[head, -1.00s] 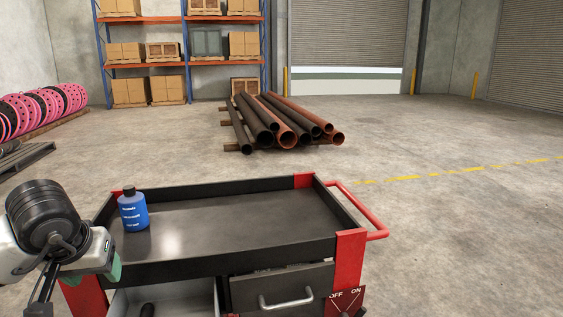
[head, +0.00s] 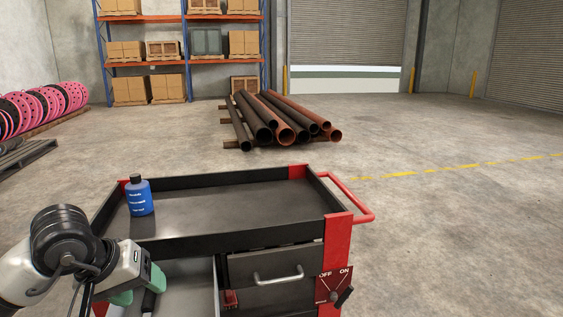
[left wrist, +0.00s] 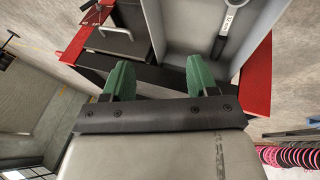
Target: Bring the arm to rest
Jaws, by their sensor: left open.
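My left gripper (head: 137,294) is at the lower left of the head view, in front of the cart and over its pulled-out drawer. Its two green fingers stand apart with nothing between them, as the left wrist view (left wrist: 158,79) shows. A tool with a ring-shaped end (left wrist: 234,18) lies in the grey drawer (left wrist: 183,36), beyond the fingertips. The black and red tool cart (head: 240,246) fills the lower middle of the head view. My right gripper is not in view.
A blue bottle (head: 139,198) stands at the cart tray's left end. A red OFF/ON panel (head: 331,286) is on the cart's front right. Pipes (head: 280,120) lie on the floor behind. Pink and black discs (head: 38,104) stand at left. The floor at right is clear.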

